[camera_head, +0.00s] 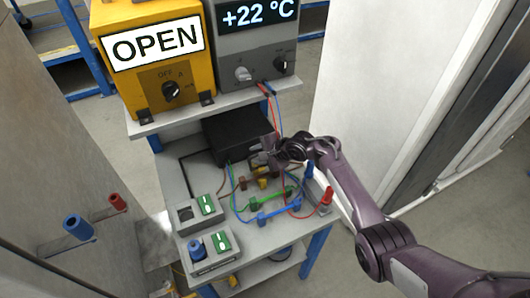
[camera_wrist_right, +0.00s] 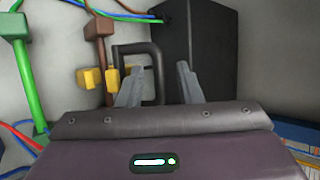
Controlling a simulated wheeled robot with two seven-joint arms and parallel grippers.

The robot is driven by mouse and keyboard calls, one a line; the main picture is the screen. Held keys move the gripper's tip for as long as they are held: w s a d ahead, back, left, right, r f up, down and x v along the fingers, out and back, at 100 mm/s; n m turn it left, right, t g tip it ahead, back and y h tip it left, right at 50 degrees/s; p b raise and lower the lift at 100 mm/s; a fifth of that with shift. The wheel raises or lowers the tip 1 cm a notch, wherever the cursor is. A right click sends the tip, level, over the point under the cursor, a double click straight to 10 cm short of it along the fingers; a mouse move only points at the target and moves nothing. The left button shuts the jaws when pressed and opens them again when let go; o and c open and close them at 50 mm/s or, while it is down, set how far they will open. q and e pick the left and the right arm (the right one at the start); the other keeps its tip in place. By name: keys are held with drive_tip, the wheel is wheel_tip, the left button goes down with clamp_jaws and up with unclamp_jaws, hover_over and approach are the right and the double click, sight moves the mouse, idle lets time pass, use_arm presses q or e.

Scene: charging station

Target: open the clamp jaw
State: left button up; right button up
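In the wrist view a brown clamp post (camera_wrist_right: 100,30) carries yellow jaw blocks (camera_wrist_right: 90,78). A dark grey loop-shaped handle (camera_wrist_right: 154,60) stands just right of the blocks. My right gripper (camera_wrist_right: 157,76) is open, its two grey fingers apart. The left finger overlaps the lower left of the loop in the picture; I cannot tell whether they touch. In the head view my right gripper (camera_head: 267,152) is just above the yellow blocks (camera_head: 262,182) and hides part of the clamp. My left gripper is not in view.
A black box (camera_head: 226,136) stands close behind the gripper. Green (camera_head: 272,193) and blue (camera_head: 279,212) bars and loose wires lie in front. A red terminal (camera_head: 326,196) is at the right. Switch boxes (camera_head: 214,247) are at the front left. The yellow unit (camera_head: 150,50) reads OPEN.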

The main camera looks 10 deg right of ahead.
drive_tip(key=v, duration=0.7)
